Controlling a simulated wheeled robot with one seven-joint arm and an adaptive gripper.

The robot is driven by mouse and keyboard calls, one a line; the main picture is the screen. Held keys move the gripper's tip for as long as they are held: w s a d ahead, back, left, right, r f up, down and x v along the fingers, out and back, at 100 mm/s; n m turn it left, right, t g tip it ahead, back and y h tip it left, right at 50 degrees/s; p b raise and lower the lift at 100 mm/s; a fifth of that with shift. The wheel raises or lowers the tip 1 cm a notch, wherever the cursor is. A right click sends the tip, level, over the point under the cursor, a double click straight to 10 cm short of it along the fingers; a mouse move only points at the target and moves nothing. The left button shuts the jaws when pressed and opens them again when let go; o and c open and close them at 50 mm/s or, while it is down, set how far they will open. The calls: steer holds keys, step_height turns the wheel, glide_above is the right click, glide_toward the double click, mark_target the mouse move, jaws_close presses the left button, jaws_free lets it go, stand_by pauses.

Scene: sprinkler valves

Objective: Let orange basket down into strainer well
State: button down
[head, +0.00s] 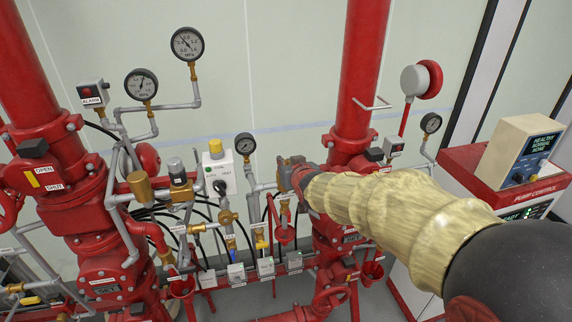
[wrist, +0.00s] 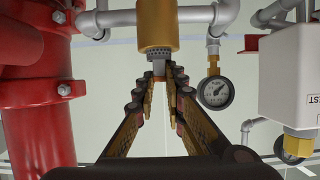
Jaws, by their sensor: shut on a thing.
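My gripper (wrist: 158,82) reaches in from the right of the head view; there its end (head: 291,174) is near the second red riser. In the wrist view, which looks upside down, its two fingers close on a small grey piece (wrist: 159,68), which I take to be the grip of the orange basket. The basket's orange body does not show clearly. The grey piece meets the rim of a brass-coloured cylinder (wrist: 155,24) on a grey pipe, apparently the strainer well. I cannot tell how deep the basket sits.
A gauge (wrist: 215,92) hangs close beside my fingers, with a white box (wrist: 295,70) beyond it. A red riser (wrist: 35,110) stands on the other side. In the head view, gauges, thin pipes and cables crowd the left; a red pump control cabinet (head: 480,165) stands right.

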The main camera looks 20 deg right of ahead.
steer(key=shift+f+b, duration=0.55)
steer(key=shift+f, duration=0.05)
steer(key=c, duration=1.8)
jaws_free()
steer(key=shift+o, duration=0.2)
steer(key=shift+s+r, duration=0.1)
steer(key=v, duration=0.7)
steer(key=shift+s, duration=0.4)
steer(key=shift+r, duration=0.1)
